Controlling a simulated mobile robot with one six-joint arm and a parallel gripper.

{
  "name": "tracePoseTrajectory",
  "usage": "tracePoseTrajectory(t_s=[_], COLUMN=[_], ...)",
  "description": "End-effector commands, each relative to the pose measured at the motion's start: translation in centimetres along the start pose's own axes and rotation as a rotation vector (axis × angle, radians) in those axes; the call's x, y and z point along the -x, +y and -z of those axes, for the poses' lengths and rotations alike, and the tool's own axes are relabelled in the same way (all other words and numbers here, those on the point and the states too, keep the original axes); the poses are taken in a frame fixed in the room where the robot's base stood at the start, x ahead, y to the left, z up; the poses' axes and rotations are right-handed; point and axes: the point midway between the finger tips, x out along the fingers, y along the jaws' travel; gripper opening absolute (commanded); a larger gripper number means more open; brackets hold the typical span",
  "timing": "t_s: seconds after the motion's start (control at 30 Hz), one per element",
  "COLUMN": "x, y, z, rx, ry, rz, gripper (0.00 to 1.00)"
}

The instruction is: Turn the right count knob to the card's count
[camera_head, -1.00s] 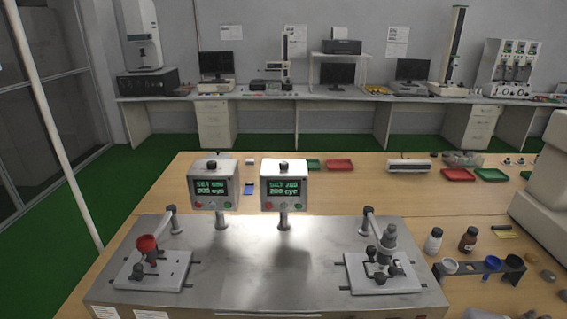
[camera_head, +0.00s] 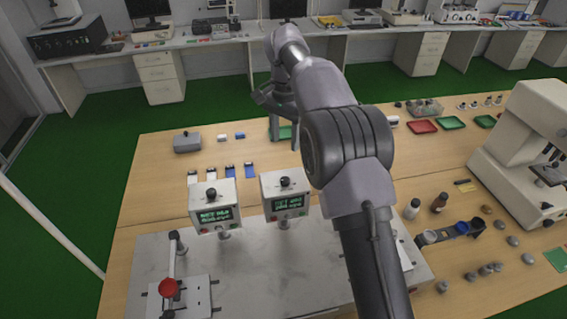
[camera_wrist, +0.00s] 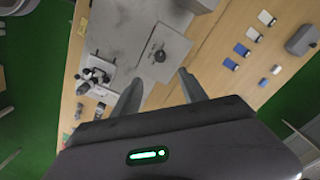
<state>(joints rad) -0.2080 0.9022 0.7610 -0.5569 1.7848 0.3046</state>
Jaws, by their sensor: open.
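The right count box (camera_head: 286,196) stands on a post at the back of the steel plate, with its black knob (camera_head: 285,182) on top. Its green display is too small to read surely. The left count box (camera_head: 214,208) stands beside it with a similar knob (camera_head: 210,193). In the wrist view, a box top with a round black knob (camera_wrist: 158,56), apparently the right one, lies beyond the fingers. My gripper (camera_wrist: 160,90) is open and empty, its fingers apart and short of the knob in the picture. Which card gives the count, I cannot tell.
Several small blue-and-white cards (camera_head: 230,171) lie behind the boxes near a grey box (camera_head: 187,142). A fixture with a red part (camera_head: 168,288) is at left. Bottles (camera_head: 439,203) and a microscope (camera_head: 525,140) are at right. My arm hides much of the right fixture.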

Motion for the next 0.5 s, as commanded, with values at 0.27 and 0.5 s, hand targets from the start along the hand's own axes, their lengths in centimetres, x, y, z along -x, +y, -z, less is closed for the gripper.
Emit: tracePoseTrajectory(t_s=[0.27,0.5], x=[-9.0,-13.9], y=[0.1,0.0], z=[-0.1,-0.1], rx=[0.002,0.001], ry=[-0.003,-0.001], rz=[-0.002,0.001], gripper=[0.50,0.50])
